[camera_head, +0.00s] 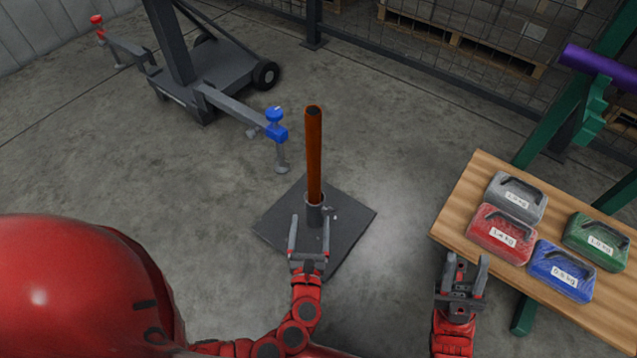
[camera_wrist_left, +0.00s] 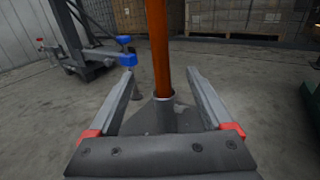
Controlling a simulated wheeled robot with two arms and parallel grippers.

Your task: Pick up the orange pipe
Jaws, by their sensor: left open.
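The orange pipe (camera_head: 314,150) stands upright in a grey socket (camera_head: 315,211) on a dark square base plate (camera_head: 350,222) on the floor. My left gripper (camera_head: 309,222) is open in front of the pipe in the head view. In the left wrist view the pipe (camera_wrist_left: 158,45) rises beyond and between the two open fingers (camera_wrist_left: 162,85), with its lower end in the socket (camera_wrist_left: 164,96). I cannot tell whether the pipe is between the fingertips or just past them. My right gripper (camera_head: 466,268) is at the lower right, its two fingers apart and nothing visible between them, near the wooden table's edge.
A wooden table (camera_head: 462,205) at the right holds grey, red, green and blue weight cases. A dark wheeled stand (camera_head: 205,80) with a blue-knobbed arm (camera_head: 276,130) is left of the pipe. A purple pipe (camera_head: 600,66) rests on a green stand. A mesh fence runs behind.

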